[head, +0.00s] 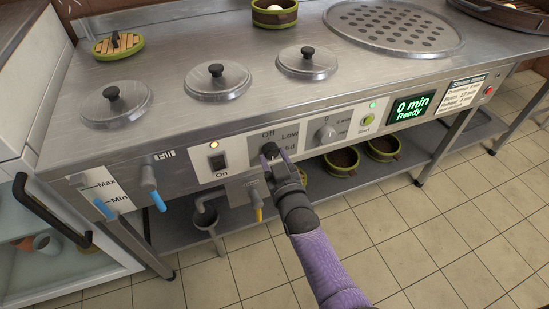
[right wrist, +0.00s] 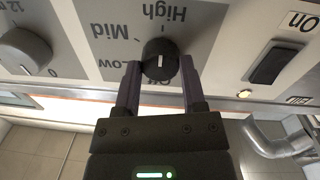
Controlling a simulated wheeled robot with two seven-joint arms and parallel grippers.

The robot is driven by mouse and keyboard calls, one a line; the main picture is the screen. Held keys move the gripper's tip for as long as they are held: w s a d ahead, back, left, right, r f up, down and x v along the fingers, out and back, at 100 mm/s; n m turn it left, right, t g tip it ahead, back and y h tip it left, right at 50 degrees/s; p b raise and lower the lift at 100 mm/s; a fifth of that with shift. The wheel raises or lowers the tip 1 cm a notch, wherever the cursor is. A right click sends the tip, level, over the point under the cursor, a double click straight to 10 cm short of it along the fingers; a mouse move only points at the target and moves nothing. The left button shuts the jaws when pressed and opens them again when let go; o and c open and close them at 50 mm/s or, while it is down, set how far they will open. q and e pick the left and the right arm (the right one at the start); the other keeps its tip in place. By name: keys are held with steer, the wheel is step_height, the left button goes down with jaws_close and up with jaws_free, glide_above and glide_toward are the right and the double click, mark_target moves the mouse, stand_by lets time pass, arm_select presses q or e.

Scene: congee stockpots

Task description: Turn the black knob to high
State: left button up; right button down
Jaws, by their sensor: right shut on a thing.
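The black knob (head: 269,149) is on the grey dial plate of the front panel, with Off and Low showing beside it in the head view. My right gripper (head: 273,158) reaches up from below and covers part of the dial. In the right wrist view the knob (right wrist: 160,60) sits between the two fingers of my right gripper (right wrist: 161,75), which is shut on it. The labels appear upside down there: High, Mid, Low and a partly hidden Off. The knob's white mark points down in that view, toward Off. My left gripper is not in view.
A grey timer knob (head: 326,134) and green Start button (head: 367,119) are to the right. A black On switch (head: 217,161) is to the left, with blue-handled levers (head: 150,177) farther left. The display (head: 411,107) reads 0 min Ready. Lidded pots line the steel top.

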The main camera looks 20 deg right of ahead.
steer(key=shift+c, duration=0.8)
jaws_free()
steer(key=shift+s+r+p, duration=0.1)
steer(key=shift+s+p, duration=0.2)
steer(key=shift+s, duration=0.05)
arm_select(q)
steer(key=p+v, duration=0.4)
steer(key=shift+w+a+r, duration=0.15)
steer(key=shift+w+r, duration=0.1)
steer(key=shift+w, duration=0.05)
arm_select(e)
steer(key=s, duration=0.9)
steer(key=shift+s+a, duration=0.1)
